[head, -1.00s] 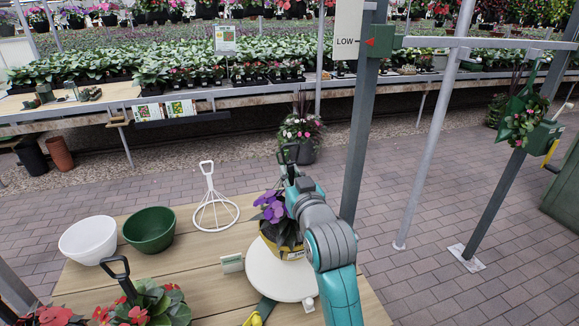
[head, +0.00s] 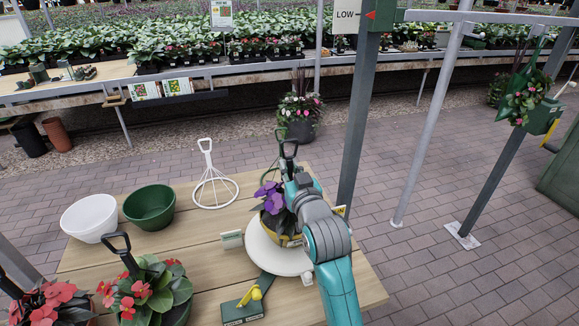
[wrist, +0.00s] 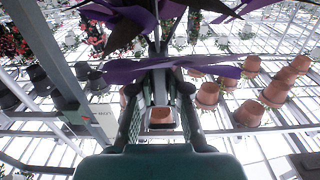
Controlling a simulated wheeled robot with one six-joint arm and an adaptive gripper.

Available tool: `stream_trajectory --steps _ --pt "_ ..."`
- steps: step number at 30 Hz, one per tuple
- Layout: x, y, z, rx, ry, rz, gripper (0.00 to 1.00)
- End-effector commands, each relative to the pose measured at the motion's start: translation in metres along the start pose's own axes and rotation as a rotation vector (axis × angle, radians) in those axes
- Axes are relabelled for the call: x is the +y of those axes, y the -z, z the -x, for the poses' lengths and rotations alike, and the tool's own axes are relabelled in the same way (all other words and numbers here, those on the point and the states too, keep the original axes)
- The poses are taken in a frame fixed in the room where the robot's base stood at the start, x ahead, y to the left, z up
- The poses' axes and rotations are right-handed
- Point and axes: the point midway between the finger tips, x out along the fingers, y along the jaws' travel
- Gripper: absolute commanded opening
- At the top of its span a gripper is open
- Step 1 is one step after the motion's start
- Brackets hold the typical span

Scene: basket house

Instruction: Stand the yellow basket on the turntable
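My gripper (head: 287,168) is at the handle's stem, above the flowers, partly hidden by my arm. In the wrist view, my gripper (wrist: 160,78) has its fingers closed in on the stem, with purple petals (wrist: 200,66) just above. My arm hides the right side of the basket and turntable.
A white bowl (head: 88,218) and a green bowl (head: 150,207) stand at the left, with a white wire frame (head: 214,190) behind. A small sign (head: 230,239) and a green box with a yellow lever (head: 243,310) are near the turntable. Red-flowered baskets (head: 145,292) fill the front left. A grey post (head: 356,130) rises behind.

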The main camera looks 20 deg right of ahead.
Motion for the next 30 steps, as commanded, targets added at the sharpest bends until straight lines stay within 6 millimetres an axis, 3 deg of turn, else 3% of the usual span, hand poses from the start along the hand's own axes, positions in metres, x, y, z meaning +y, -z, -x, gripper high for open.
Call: stream_trajectory --steps 1,3,14,20,30 --pt "0.000 0.000 0.000 -0.001 0.000 0.000 0.28" --pt "0.000 0.000 0.000 -0.001 0.000 0.000 0.40" --pt "0.000 0.002 0.002 0.000 0.000 0.000 0.40" --pt "0.000 0.002 0.030 -0.001 0.000 0.000 0.40" --pt "0.000 0.002 0.095 0.000 0.000 0.000 0.40"
